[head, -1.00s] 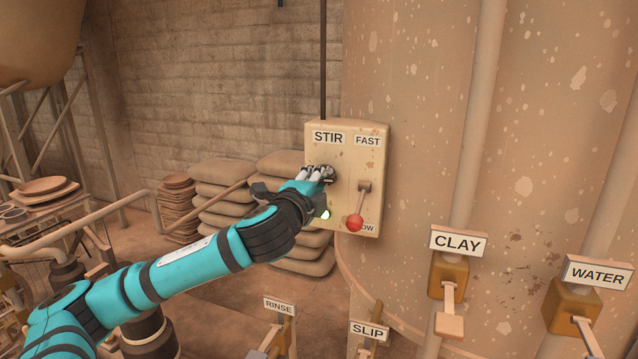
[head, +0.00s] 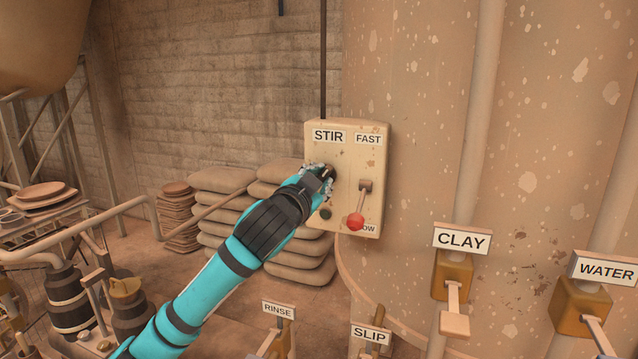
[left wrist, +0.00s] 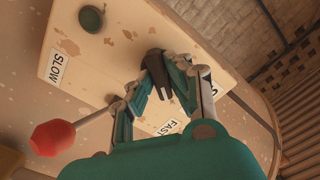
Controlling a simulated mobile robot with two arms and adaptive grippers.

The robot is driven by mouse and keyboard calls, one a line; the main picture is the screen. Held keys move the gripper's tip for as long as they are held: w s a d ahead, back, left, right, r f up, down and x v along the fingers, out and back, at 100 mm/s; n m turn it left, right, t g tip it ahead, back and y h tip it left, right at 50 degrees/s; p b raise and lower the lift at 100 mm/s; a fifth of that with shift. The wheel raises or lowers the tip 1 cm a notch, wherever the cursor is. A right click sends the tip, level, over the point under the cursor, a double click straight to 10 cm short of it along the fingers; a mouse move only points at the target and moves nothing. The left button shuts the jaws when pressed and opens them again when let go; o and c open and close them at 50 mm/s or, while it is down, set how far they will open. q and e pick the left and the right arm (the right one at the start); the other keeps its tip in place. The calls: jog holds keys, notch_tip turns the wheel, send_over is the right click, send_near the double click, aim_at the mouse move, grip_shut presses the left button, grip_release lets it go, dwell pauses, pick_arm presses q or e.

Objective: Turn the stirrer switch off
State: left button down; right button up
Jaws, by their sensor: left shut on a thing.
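The stirrer control box (head: 347,150) hangs in front of the big spotted tank, with a STIR label at its top left. My left gripper (head: 322,173) is at the box below that label, shut on the dark stirrer switch knob. In the left wrist view the fingers (left wrist: 152,82) close around the dark knob (left wrist: 158,72) from both sides. In the head view my gripper mostly hides the knob. The round lamp (head: 325,214) below it is dark green and unlit; it also shows in the left wrist view (left wrist: 91,18). My right gripper is out of view.
A lever with a red ball (head: 355,222) stands right beside my gripper, near SLOW, under FAST. CLAY (head: 461,239), WATER (head: 607,270), SLIP and RINSE levers are lower down. Stacked sacks (head: 222,180) lie behind my arm.

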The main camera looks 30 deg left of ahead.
pick_arm(q)
jog(key=shift+n+p, duration=0.5)
jog(key=shift+n, duration=3)
jog(key=c, duration=1.3)
grip_release()
jog(key=shift+s, duration=0.1)
jog(key=v, duration=0.7)
jog(key=shift+s, duration=0.15)
